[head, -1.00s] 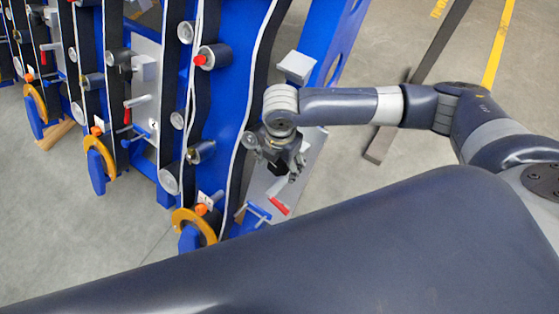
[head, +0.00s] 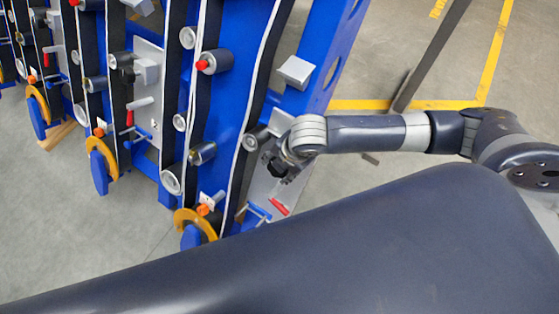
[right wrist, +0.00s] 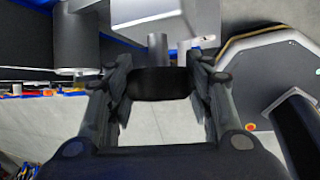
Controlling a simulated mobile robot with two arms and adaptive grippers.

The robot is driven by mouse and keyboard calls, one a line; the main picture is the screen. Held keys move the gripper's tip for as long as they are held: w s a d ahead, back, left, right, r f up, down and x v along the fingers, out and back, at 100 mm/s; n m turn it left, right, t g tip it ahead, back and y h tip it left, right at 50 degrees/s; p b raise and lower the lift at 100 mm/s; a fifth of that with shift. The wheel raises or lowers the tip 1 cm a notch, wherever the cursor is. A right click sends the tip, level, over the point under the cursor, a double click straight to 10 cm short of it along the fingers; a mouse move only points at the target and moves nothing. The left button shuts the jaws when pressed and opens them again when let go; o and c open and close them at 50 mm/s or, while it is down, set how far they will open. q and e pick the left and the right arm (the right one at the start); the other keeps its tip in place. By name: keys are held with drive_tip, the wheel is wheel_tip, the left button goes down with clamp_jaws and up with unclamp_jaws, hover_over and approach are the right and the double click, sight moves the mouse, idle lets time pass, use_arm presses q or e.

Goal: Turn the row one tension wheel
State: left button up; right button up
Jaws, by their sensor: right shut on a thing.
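The tension wheel is a small black knob (head: 277,168) beside the plate at the lower end of the nearest blue row. In the right wrist view it shows as a black cylinder (right wrist: 158,84) on a grey shaft, between the fingers. My right gripper (right wrist: 160,88) is shut on it, with one finger against each side. In the head view the right gripper (head: 281,166) reaches in from the right, and my wrist partly covers it. My left gripper is in no view.
A grey box (head: 295,71) juts from the blue frame (head: 322,60) above my wrist. A red-handled clamp (head: 279,206) and an orange ring (head: 196,222) sit below. More rows stand to the left. The floor (head: 390,30) at upper right holds a dark beam (head: 433,50).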

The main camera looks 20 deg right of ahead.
drive_tip(key=shift+s+d+f+m+t+y, duration=0.1)
drive_tip(key=shift+s+m+t+y, duration=0.1)
drive_tip(key=shift+m+t+y, duration=0.4)
drive_tip(key=shift+f+m+t, duration=0.15)
drive_tip(key=shift+m+t, duration=0.25)
drive_tip(key=shift+t, duration=0.5)
drive_tip(key=shift+m+t+y+b, duration=0.3)
drive_tip(key=shift+m+t+b, duration=0.4)
drive_tip(key=shift+t+b, duration=0.25)
drive_tip(key=shift+m+t, duration=0.3)
drive_tip(key=shift+t, duration=0.15)
drive_tip(key=shift+b, duration=0.3)
drive_tip(key=o, duration=1.1)
drive_tip(key=shift+c, duration=0.2)
drive_tip(key=shift+r, duration=0.2)
